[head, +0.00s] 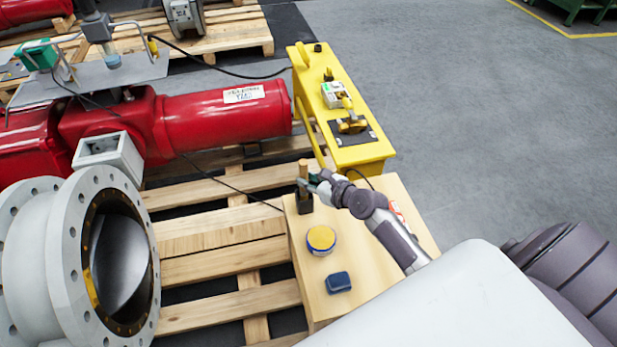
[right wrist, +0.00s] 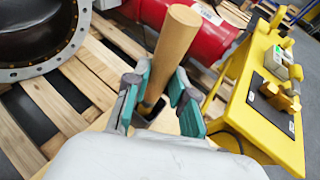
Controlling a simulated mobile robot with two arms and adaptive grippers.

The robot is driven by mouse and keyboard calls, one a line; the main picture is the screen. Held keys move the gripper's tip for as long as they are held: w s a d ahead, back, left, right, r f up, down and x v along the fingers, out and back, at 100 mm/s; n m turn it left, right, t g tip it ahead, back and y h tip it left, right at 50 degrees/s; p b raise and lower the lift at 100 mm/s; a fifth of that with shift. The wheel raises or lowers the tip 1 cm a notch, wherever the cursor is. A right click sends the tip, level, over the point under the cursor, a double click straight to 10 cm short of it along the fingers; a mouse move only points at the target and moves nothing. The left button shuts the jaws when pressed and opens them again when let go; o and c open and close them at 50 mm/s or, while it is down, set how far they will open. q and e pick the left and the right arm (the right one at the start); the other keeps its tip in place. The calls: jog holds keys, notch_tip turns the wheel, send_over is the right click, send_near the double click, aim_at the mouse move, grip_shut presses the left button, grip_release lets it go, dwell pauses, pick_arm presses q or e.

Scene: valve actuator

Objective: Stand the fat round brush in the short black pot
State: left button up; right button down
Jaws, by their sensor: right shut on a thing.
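The fat round brush (head: 303,168) has a thick, light wooden handle, and it also shows in the right wrist view (right wrist: 175,50). My right gripper (head: 316,183) is shut on it, with a teal-padded finger on each side of the handle in the right wrist view (right wrist: 160,100). The brush is roughly upright, handle end up. The short black pot (head: 305,205) stands directly below it at the back left of the wooden worktop. The brush's lower end is at the pot's mouth; its bristles are hidden, so I cannot tell how deep it sits. My left gripper is not in view.
On the worktop (head: 375,230) are a round blue tin with a yellow lid (head: 321,239) and a dark blue block (head: 338,282). A yellow stand (head: 352,158) is just behind. A pallet (head: 225,235) with a red actuator (head: 215,118) and a grey flanged valve (head: 60,250) lies left.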

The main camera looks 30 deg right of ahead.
jog(key=shift+f, duration=0.55)
jog(key=c, duration=0.9)
grip_release()
jog(key=shift+s, duration=0.1)
jog(key=v, duration=1.2)
jog(key=shift+f, duration=0.1)
